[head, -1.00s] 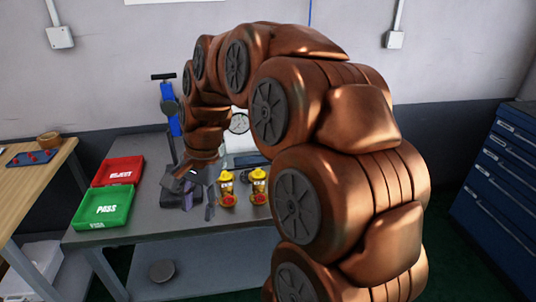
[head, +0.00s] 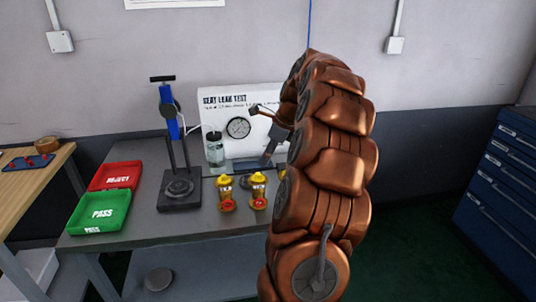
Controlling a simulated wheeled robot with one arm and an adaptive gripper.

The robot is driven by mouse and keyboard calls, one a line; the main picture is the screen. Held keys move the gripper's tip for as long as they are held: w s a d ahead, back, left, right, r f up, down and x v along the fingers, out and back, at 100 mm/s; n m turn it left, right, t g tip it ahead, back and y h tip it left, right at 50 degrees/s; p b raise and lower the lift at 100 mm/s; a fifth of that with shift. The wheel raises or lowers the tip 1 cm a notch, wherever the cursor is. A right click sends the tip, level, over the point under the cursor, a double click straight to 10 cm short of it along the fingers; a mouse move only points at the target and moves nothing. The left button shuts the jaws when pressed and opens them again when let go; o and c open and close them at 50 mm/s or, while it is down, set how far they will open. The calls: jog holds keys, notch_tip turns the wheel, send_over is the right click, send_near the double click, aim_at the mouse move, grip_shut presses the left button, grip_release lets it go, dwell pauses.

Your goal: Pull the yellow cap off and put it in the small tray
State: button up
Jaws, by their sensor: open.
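My gripper (head: 259,136) is open and empty, up and to the right of both caps, in front of the white test panel and touching neither. A green tray marked PASS (head: 75,222) and a red tray marked REJECT (head: 100,187) lie at the bench's left. A blue tray (head: 40,162) with red pieces lies on the wooden table. Which one is the small tray, I cannot tell.
A black fixture with upright posts (head: 179,190) stands between the trays and the valves. Blue drawers (head: 505,175) stand far right.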

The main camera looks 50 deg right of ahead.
aim_at(259, 173)
jog(key=p+x, duration=0.1)
jog(key=x, duration=0.6)
jog(key=shift+w+f, duration=0.1)
jog(key=shift+c, duration=0.3)
grip_shut()
dwell(0.3)
jog(key=shift+a, duration=0.1)
